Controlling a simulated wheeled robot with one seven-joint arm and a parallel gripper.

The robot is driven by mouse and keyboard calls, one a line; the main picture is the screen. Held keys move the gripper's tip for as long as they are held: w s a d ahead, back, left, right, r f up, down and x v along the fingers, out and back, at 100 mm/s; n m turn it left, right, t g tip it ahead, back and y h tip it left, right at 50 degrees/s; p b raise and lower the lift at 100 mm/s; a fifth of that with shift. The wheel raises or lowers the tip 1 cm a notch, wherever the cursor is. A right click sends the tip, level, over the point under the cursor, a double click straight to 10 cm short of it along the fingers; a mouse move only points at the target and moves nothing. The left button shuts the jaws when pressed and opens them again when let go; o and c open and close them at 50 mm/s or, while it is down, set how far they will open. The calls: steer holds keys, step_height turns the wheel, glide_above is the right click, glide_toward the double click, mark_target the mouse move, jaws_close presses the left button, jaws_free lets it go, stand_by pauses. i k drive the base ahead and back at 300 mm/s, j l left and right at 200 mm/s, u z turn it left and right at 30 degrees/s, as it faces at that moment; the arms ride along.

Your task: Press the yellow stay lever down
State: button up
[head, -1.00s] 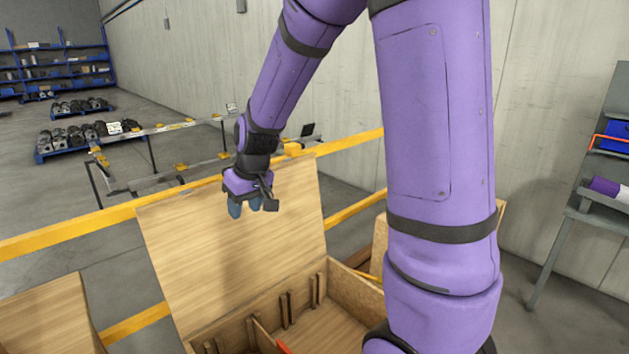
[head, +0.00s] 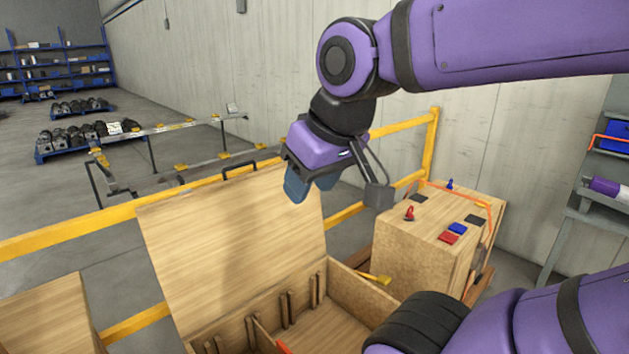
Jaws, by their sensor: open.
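The yellow stay lever (head: 374,279) sticks out at the right rear of the open wooden crate (head: 352,292), near the hinge side of the raised lid (head: 240,250). It looks slightly sloped; how far it is pressed I cannot tell.
A wooden box (head: 425,245) with red and blue parts on top stands right of the crate. A yellow rail (head: 433,150) runs behind. A grey shelf unit (head: 600,180) stands at the right. My arm crosses the upper right.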

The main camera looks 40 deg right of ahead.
mark_target(383, 280)
steer(key=l, duration=3.25)
